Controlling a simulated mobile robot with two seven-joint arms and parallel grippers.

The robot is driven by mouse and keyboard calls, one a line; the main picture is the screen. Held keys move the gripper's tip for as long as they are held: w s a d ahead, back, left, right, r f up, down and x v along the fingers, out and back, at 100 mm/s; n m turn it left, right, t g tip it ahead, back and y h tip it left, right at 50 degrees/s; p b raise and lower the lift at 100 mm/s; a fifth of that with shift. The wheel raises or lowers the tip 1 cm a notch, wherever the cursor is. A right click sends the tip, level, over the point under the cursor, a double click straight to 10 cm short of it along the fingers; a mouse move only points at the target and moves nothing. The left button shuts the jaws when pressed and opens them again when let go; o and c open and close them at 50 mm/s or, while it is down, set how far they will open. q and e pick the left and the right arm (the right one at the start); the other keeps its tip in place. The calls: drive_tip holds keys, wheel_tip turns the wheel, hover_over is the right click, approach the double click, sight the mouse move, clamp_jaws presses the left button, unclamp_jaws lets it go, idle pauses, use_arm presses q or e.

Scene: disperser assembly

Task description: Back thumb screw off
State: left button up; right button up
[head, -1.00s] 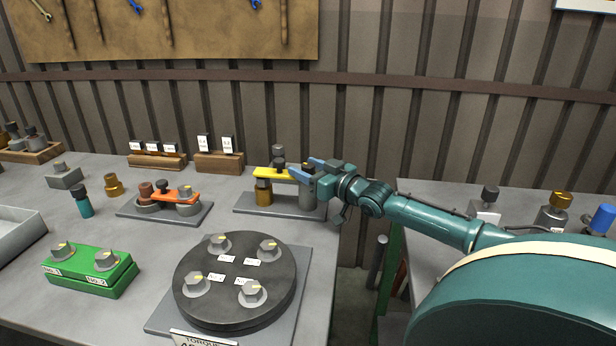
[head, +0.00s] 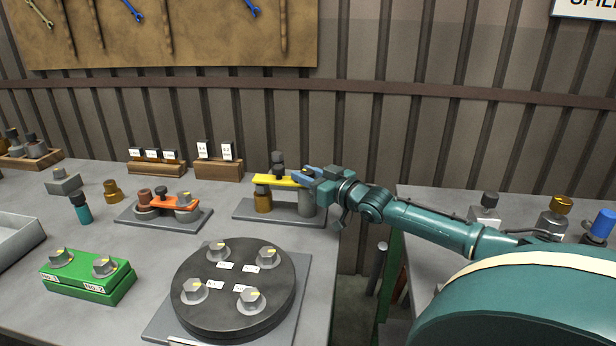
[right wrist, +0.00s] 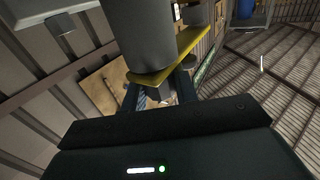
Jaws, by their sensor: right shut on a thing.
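A yellow bar (head: 274,181) lies across a brass post (head: 263,199) and a grey cylinder (head: 306,203) on a grey base plate at the back of the table. A dark grey knobbed part (head: 278,163) stands on the bar's middle. My right gripper (head: 308,174) is at the bar's right end, its blue fingers shut on the back thumb screw, which they mostly hide. In the right wrist view, a small grey piece of this screw (right wrist: 159,94) shows between the fingers, close to the yellow bar (right wrist: 172,58). My left gripper is not in view.
A fixture with an orange bar (head: 174,203) stands to the left. A round black turntable (head: 232,318) with several grey knobs is in front. Wooden label blocks (head: 219,168) stand behind, near the wall. A gap separates this table from the right-hand one.

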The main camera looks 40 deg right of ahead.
drive_tip(key=shift+a+y+b, duration=0.15)
drive_tip(key=shift+y+b, duration=0.25)
drive_tip(key=shift+b, duration=0.1)
drive_tip(key=shift+w+n+y+b, duration=0.1)
drive_tip(key=shift+n+y+b, duration=0.2)
drive_tip(key=shift+n+b, duration=0.15)
drive_tip(key=shift+d+r+n+y+p, duration=0.2)
drive_tip(key=shift+r+n+y+p, duration=0.2)
drive_tip(key=shift+y, duration=0.2)
drive_tip(key=shift+r+n+g+y+p, duration=0.3)
drive_tip(key=shift+y+p, duration=0.2)
drive_tip(key=shift+p, duration=0.45)
drive_tip(key=shift+y+p, duration=0.3)
drive_tip(key=shift+p, duration=0.45)
drive_tip(key=shift+f+n+g+y+p, duration=0.15)
drive_tip(key=shift+n+g+y+p, duration=0.15)
drive_tip(key=shift+n+y+p, duration=0.2)
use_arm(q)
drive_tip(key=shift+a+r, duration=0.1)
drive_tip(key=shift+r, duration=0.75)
use_arm(e)
drive_tip(key=shift+f+n+g+y, duration=0.5)
drive_tip(key=shift+n+y, duration=0.15)
drive_tip(key=shift+y, duration=0.25)
drive_tip(key=o, duration=1)
